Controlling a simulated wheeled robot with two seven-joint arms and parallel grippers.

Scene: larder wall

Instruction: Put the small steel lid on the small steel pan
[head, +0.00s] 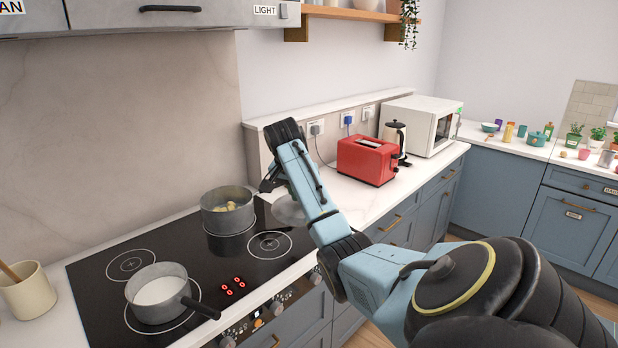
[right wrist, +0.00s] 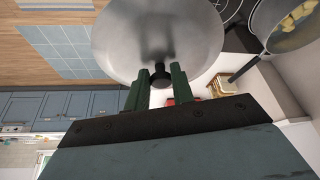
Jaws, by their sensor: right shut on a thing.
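The steel lid (head: 289,210) hangs above the right side of the hob, partly hidden by my right arm. My right gripper (head: 268,184) is shut on it; in the right wrist view the green fingers (right wrist: 158,84) close on the black knob of the lid (right wrist: 128,35). A steel pan with white liquid (head: 158,291) stands front left on the hob, its black handle pointing right and forward. A steel pan with yellow chunks (head: 228,220) stands behind, left of the lid, and shows in the right wrist view (right wrist: 262,22). Both pans are uncovered. I cannot tell which is smaller. My left gripper is out of view.
The black hob (head: 226,262) has a bare ring at front right of the rear pan and another at back left. A cream pot with a wooden tool (head: 28,293) stands left of the hob.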

